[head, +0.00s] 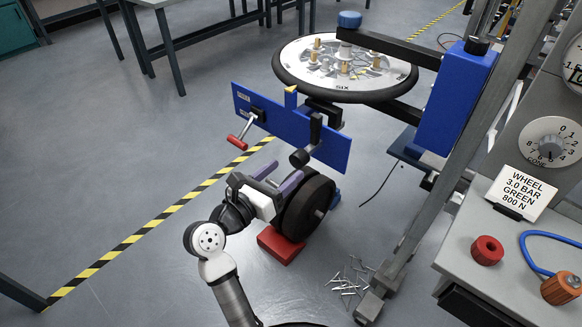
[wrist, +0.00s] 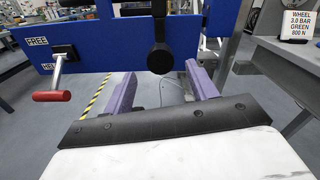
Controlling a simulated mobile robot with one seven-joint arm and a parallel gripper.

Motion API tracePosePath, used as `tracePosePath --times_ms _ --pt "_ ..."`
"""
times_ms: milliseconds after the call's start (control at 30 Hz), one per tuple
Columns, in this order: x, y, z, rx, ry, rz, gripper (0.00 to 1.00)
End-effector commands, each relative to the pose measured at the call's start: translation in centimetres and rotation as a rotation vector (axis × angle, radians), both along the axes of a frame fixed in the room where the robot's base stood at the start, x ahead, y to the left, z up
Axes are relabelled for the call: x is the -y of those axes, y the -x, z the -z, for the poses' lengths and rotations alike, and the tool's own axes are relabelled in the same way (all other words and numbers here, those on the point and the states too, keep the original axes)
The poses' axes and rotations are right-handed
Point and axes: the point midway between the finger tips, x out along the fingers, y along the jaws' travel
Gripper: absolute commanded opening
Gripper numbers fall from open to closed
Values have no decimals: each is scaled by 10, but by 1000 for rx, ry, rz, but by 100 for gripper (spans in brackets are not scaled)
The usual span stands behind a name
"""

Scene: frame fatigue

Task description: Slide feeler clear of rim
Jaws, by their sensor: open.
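A black-rimmed wheel (head: 398,88) lies flat on a stand, with SIX printed on its white face. A blue plate (head: 330,148) stands below its near side. A blue upright with a yellow tip (head: 291,90), likely the feeler, rises from the plate close to the rim; I cannot tell whether it touches. A black bar with a round knob (wrist: 160,61) hangs on the plate's front. A red-handled lever (wrist: 54,90) points down, its handle by the partly hidden lower label, below the FREE label (wrist: 37,41). My gripper (head: 285,171) is open and empty, its purple fingers (wrist: 118,108) below the knob.
A blue post (head: 455,100) and grey frame stand right of the wheel. A bench (head: 455,240) at right holds a sign, a red ring and an orange-ended blue hose. Loose spokes (head: 350,278) lie on the floor.

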Motion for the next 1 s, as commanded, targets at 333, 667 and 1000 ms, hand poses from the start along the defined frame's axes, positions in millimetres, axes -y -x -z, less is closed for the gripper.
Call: tracePosePath --times_ms 333,667,1000 --pt "-44 61 2 1 -2 -3 57" --pt "-56 78 0 -1 -1 0 57" --pt "-56 78 0 -1 -1 0 57"
